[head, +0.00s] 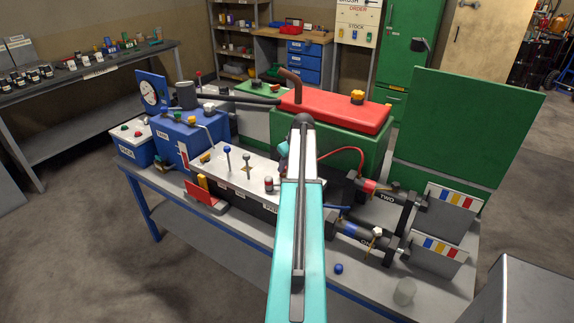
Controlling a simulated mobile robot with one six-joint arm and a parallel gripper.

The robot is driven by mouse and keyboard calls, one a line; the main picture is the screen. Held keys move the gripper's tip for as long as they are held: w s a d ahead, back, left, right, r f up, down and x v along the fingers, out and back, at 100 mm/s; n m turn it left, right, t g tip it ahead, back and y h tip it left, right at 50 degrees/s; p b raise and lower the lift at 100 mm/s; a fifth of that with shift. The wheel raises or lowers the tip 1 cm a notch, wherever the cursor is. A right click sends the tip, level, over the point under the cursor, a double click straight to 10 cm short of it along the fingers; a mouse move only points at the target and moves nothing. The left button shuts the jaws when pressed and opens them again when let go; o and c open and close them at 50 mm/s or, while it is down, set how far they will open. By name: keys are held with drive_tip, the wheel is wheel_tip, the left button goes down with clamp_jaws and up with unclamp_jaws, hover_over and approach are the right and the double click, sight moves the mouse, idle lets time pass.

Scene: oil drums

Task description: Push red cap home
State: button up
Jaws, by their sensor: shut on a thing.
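My teal arm (300,240) reaches up the middle of the picture over the bench. Its far end and my gripper are hidden behind the arm, so the jaws and anything in them do not show. No loose red cap is clearly visible. A small red-topped knob (269,180) stands on the white panel, left of the arm. A dark cylinder marked TWO (385,193) lies right of the arm with a red band at its left end. A second dark cylinder (358,232) with a blue band lies in front of it.
A small blue cap (338,268) and a translucent cup (404,291) sit on the grey bench (300,268). A green box with a red lid (340,105) stands behind the arm. A red hose (345,153) curves beside it. Levers (228,158) rise from the white panel.

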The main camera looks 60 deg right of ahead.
drive_tip(key=shift+f+b, duration=0.35)
drive_tip(key=shift+f, duration=0.25)
idle(0.6)
drive_tip(key=o, duration=1.1)
drive_tip(key=shift+r, duration=0.1)
drive_tip(key=shift+r, duration=0.1)
drive_tip(key=b+v, duration=0.3)
drive_tip(key=v, duration=1)
drive_tip(key=shift+r, duration=0.2)
